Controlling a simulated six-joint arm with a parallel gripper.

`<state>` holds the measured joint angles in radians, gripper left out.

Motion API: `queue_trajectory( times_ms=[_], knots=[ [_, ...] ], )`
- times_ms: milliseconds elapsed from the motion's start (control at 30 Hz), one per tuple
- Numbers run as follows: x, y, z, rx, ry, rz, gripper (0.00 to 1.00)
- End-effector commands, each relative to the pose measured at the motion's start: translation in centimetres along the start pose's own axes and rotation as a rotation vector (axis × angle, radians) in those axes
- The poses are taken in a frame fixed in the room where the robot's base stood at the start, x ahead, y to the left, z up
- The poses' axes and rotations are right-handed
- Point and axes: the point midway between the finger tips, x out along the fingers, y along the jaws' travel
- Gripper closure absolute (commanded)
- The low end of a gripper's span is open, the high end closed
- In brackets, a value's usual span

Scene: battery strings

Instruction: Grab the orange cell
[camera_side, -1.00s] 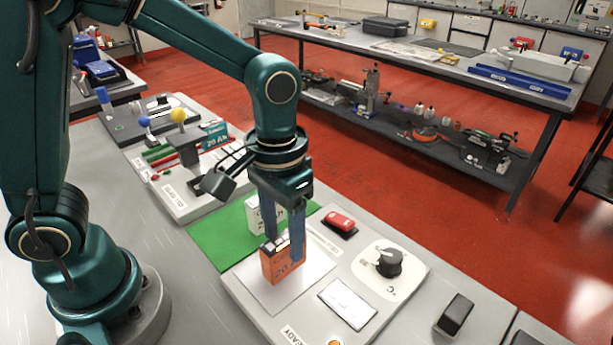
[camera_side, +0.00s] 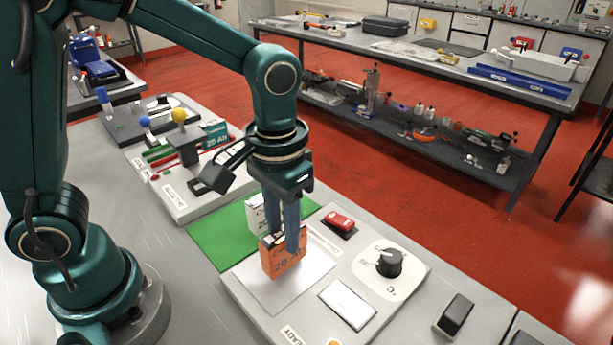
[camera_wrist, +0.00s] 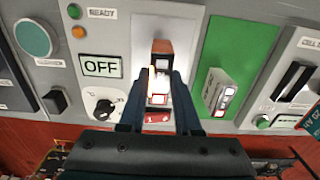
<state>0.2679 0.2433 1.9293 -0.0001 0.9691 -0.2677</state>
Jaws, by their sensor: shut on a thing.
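The orange cell (camera_side: 283,263) stands upright on the white pad (camera_side: 312,268) of the grey panel in the side view. My gripper (camera_side: 280,242) points down over it, its two blue fingers shut on the cell's upper part. In the wrist view the cell (camera_wrist: 161,48) sits between the fingertips (camera_wrist: 160,74), partly washed out by glare. The fingers hide part of its top and sides. I see no clear gap under the cell.
A white cell (camera_side: 255,216) stands on the green mat (camera_side: 215,240) close behind my gripper. A red switch (camera_side: 340,221) and a black dial (camera_side: 389,263) are to the right. A white display plate (camera_side: 347,304) is in front. A grey panel with coloured knobs stands farther left.

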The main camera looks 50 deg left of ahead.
Motion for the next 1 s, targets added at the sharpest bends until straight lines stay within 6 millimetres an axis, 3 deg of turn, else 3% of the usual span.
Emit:
queue_trajectory(
  times_ms=[600, 1000],
  knots=[
    [-3.4, 0.0, 0.0, 0.0, 0.003, 0.001, 1.0],
    [-3.6, 0.0, 0.0, 0.006, 0.001, 0.0, 1.0]
  ],
)
